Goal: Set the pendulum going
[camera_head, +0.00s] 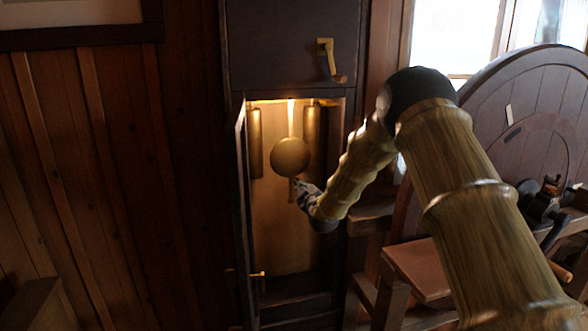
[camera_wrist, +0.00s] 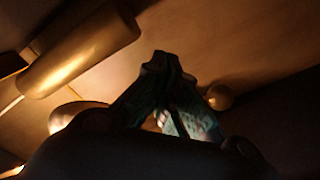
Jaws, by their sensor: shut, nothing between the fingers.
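The pendulum's round brass bob (camera_head: 290,157) hangs on its rod (camera_head: 291,118) inside the lit tall clock case (camera_head: 292,240), whose narrow door (camera_head: 242,200) stands open on the left. My gripper (camera_head: 298,184) reaches in from the right, just below and right of the bob. Whether it touches the pendulum I cannot tell. In the wrist view my gripper's fingers (camera_wrist: 166,62) are together and empty. A rounded, brightly lit piece (camera_wrist: 70,115) shows partly behind them, perhaps the bob.
Two brass cylinders hang beside the pendulum, one left (camera_head: 255,143) and one right (camera_head: 312,130). A cylinder (camera_wrist: 85,50) also shows in the wrist view. A brass crank (camera_head: 333,65) sits on the case front above. A large wooden wheel (camera_head: 535,110) and bench (camera_head: 430,268) stand at right.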

